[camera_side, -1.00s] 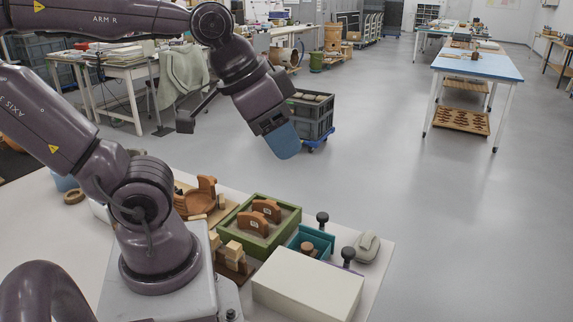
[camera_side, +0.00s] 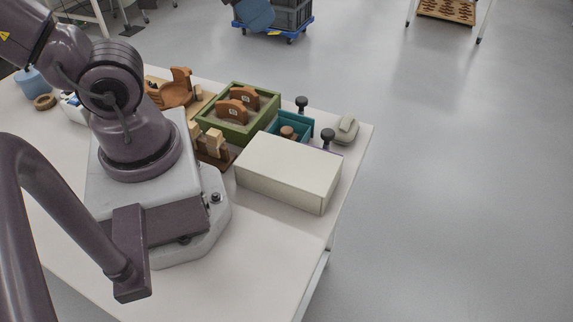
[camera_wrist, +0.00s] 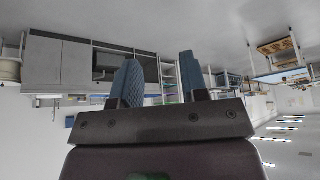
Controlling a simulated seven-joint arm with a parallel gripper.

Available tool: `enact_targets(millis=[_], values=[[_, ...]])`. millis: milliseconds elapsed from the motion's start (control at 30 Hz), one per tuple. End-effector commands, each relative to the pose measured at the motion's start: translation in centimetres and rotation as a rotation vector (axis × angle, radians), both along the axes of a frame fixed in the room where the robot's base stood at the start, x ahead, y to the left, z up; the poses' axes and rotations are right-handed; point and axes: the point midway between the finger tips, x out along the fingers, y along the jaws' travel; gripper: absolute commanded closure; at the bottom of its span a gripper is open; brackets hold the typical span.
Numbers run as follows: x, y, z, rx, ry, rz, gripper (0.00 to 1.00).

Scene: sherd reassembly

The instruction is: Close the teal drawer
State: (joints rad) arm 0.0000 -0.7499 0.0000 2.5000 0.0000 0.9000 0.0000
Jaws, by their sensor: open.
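The teal drawer (camera_side: 304,121) sticks out from the far side of a white box (camera_side: 287,168) on the table. It stands open, and a brown piece (camera_side: 288,131) shows inside it. A dark knob (camera_side: 302,103) stands at the drawer's far end.
A green tray (camera_side: 212,123) with brown sherds lies left of the drawer. A second dark knob (camera_side: 327,136) and a grey-green object (camera_side: 346,130) are to its right. Wooden blocks (camera_side: 214,141) stand left of the white box. The table's front is clear.

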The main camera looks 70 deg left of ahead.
Motion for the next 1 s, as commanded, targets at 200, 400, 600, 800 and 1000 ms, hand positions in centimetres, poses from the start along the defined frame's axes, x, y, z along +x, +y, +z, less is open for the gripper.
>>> enact_targets(millis=[200, 400, 600, 800, 1000], values=[[0.5, 0.8, -1.6, -0.002, 0.085, 0.038, 1.00], [4.9, 3.0, -3.1, -0.016, 0.246, 0.119, 1.00], [10.5, 6.3, -5.1, -0.039, 0.403, 0.195, 1.00], [15.8, 10.6, -9.1, -0.069, 0.557, 0.259, 1.00], [20.1, 15.2, -14.7, -0.104, 0.699, 0.307, 1.00]])
